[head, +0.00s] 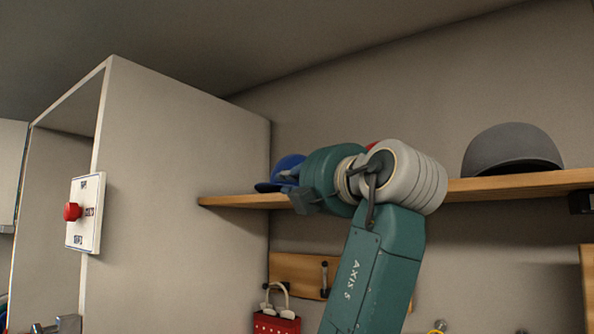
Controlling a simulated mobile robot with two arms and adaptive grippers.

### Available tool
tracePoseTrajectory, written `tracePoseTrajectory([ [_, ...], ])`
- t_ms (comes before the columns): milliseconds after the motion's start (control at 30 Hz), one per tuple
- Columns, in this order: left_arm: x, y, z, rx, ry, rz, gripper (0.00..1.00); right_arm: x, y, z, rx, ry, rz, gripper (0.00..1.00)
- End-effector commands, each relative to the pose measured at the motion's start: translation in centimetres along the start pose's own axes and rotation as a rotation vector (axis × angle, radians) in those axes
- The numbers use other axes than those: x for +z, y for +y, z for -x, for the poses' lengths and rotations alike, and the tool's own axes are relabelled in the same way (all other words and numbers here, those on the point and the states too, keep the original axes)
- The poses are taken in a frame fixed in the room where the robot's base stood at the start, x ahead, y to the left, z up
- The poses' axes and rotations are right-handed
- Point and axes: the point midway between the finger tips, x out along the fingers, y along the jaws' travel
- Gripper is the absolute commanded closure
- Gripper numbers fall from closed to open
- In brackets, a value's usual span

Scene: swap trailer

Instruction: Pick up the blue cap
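The blue cap (289,162) sits at the left end of the wooden shelf (240,201), partly hidden by my arm. My green and white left arm rises in front of the shelf and bends left towards the cap. My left gripper (291,181) is at the cap's right front side, in line with it in the picture. Its fingers are small and dark against the cap, so I cannot tell whether they touch it or are open or shut. My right gripper is not in view.
A grey cap (512,148) sits on the right of the shelf. A bit of something red (371,146) shows behind my arm. A tall white cabinet (180,150) with a red-button box (85,213) stands left. Red padlock-like items (276,324) hang below.

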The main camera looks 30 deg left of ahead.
Motion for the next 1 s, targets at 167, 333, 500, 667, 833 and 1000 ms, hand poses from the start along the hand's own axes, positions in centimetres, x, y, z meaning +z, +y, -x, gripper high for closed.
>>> tracePoseTrajectory([
  [167, 0.0, 0.1, -1.5, -0.001, 0.001, -0.001, 0.87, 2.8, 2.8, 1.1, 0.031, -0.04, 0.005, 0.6],
  [333, -0.4, 0.4, -3.7, -0.001, 0.004, -0.002, 0.87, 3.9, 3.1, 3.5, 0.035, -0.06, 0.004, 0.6],
  [500, -0.4, 0.1, -5.9, -0.001, 0.002, -0.003, 0.87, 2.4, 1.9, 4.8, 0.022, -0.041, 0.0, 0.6],
  [667, -0.4, -0.2, -6.5, 0.0, 0.001, -0.002, 0.87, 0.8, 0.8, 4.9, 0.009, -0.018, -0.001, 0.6],
  [833, -0.4, -0.3, -6.5, 0.0, 0.0, -0.001, 0.87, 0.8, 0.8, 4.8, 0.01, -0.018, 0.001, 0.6],
  [1000, -0.4, -0.3, -6.5, -0.001, 0.0, -0.001, 1.0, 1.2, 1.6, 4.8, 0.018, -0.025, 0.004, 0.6],
])
